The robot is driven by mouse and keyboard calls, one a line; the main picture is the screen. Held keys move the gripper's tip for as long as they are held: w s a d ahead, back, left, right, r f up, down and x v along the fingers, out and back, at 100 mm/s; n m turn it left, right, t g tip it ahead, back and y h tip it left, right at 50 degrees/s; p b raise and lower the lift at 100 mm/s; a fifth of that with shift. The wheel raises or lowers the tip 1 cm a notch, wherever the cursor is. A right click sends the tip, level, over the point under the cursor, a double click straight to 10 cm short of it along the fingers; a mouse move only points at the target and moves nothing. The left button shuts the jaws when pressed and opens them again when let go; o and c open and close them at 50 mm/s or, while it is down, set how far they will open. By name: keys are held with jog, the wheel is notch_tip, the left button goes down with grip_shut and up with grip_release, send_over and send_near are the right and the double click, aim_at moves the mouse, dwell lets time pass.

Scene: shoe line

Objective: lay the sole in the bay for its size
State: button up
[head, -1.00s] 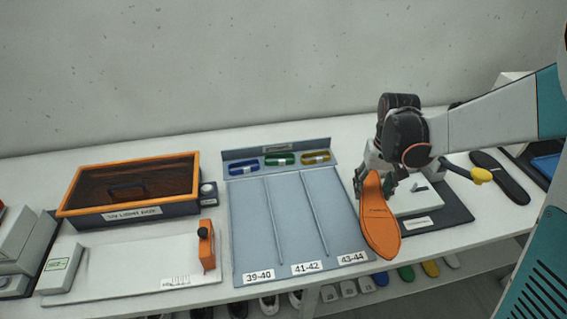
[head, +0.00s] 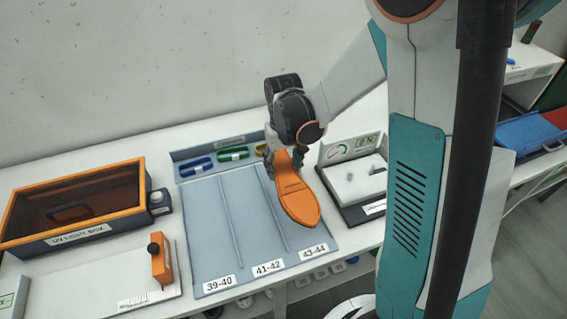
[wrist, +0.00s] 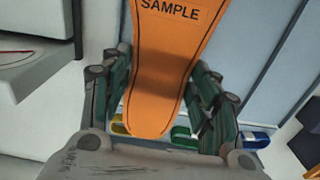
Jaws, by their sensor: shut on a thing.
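The orange sole (head: 299,203) is held by its narrow end in my gripper (head: 284,161), over the right part of the blue-grey sorting board (head: 204,217). In the wrist view the sole (wrist: 163,62) lies between the two fingers (wrist: 163,90) and carries the word SAMPLE. The board has three bays labelled 39-40 (head: 219,284), 41-42 (head: 268,267) and 43-44 (head: 313,251), split by thin ridges. The sole is above the 43-44 bay, its wide end toward the front label. I cannot tell its height above the board. No size mark is readable on it.
A white gauge device (head: 355,180) stands close on the right. The UV light box (head: 75,206) and an orange-handled tool (head: 160,260) are left. The 39-40 and 41-42 bays look empty.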

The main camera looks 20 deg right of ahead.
jog(key=shift+f+b, duration=1.9)
jog(key=shift+f, duration=0.95)
jog(key=o, duration=1.4)
jog(key=shift+r, duration=0.2)
notch_tip(320, 180, up, 12)
jog(key=shift+f, duration=0.15)
